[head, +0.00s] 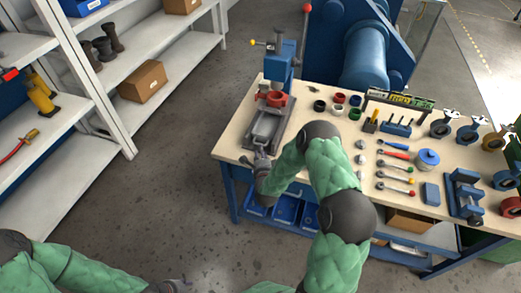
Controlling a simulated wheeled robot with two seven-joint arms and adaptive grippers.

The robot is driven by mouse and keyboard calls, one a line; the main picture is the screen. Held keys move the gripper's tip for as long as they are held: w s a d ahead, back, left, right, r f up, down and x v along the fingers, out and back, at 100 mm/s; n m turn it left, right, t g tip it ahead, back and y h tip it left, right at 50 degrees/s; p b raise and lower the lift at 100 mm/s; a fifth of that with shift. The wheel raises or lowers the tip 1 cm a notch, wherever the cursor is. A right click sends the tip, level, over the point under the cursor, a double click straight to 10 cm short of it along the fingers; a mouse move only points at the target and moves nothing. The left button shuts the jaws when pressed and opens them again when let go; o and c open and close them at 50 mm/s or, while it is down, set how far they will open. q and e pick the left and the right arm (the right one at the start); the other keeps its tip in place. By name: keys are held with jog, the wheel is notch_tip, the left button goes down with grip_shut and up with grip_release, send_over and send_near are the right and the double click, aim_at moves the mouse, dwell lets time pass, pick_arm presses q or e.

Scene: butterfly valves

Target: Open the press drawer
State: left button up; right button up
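The press (280,62) is a blue upright machine at the left end of the workbench, with a red round part (276,99) in its middle. Its grey drawer or tray (266,124) extends at its base towards the bench's front edge. My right gripper (257,160) is at the front end of this grey part, by the bench edge. It is small in view, so I cannot tell whether it touches or grips a handle there. My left gripper (178,287) is low over the floor at the bottom edge, partly cut off.
The workbench (232,143) holds several valves, coloured rings and tools right of my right arm. Blue bins (285,210) sit beneath it. White shelves (165,50) with a cardboard box (143,81) stand at left. The floor between is clear.

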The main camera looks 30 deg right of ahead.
jog(key=shift+b+x, duration=0.3)
jog(key=shift+x, duration=1.6)
jog(key=shift+c, duration=0.4)
grip_shut()
jog(key=shift+s+a, duration=0.1)
jog(key=shift+s+a, duration=0.2)
jog(key=shift+a, duration=0.05)
jog(key=s+a, duration=1)
jog(key=a, duration=0.2)
jog(key=shift+s+a, duration=0.3)
jog(key=shift+s, duration=0.1)
jog(key=shift+o, duration=0.4)
grip_release()
